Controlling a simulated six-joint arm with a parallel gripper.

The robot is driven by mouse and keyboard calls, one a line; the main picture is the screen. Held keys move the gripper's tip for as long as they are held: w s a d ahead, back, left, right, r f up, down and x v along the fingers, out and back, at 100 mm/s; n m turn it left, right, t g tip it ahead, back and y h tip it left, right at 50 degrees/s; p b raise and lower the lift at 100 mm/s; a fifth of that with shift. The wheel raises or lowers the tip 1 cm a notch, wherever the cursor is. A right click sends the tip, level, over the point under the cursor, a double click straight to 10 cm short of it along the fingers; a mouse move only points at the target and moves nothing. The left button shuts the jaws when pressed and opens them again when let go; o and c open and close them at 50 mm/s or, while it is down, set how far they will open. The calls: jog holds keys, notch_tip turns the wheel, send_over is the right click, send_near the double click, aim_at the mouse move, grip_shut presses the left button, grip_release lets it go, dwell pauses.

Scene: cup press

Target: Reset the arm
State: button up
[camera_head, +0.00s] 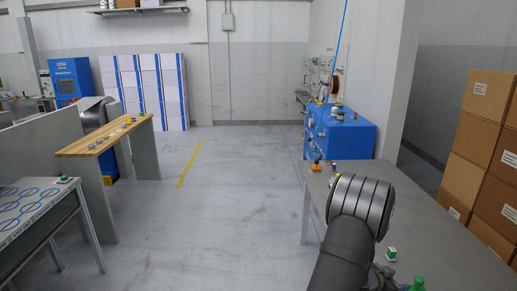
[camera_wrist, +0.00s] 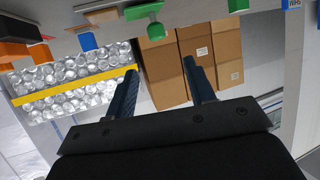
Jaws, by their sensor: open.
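My gripper (camera_wrist: 160,68) shows in the wrist view with its two dark fingers spread apart. It is open, and nothing is between the fingers close to them. Brown cartons (camera_wrist: 185,65) lie in the background behind the gap. In the head view my grey arm reaches over the right-hand grey table (camera_head: 440,225); I cannot make out the fingers there. A small green-and-white item (camera_head: 392,253) stands on that table, right of my arm. In the wrist view a green piece (camera_wrist: 145,12) and a blue piece (camera_wrist: 87,40) show near the top, apart from the fingers.
Stacked cartons (camera_head: 480,150) stand right of the table. A blue machine (camera_head: 345,135) stands behind it. A wood-topped bench (camera_head: 105,138) and a table with blue rings (camera_head: 12,212) are at left. The middle floor is clear. Shiny round items (camera_wrist: 55,75) show in the wrist view.

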aim_at(418, 280)
jog(key=x, duration=1.3)
jog(key=shift+w+d+f, duration=0.1)
jog(key=shift+d+f, duration=0.15)
jog(key=shift+d, duration=0.05)
jog(key=shift+s, duration=0.25)
dwell(1.6)
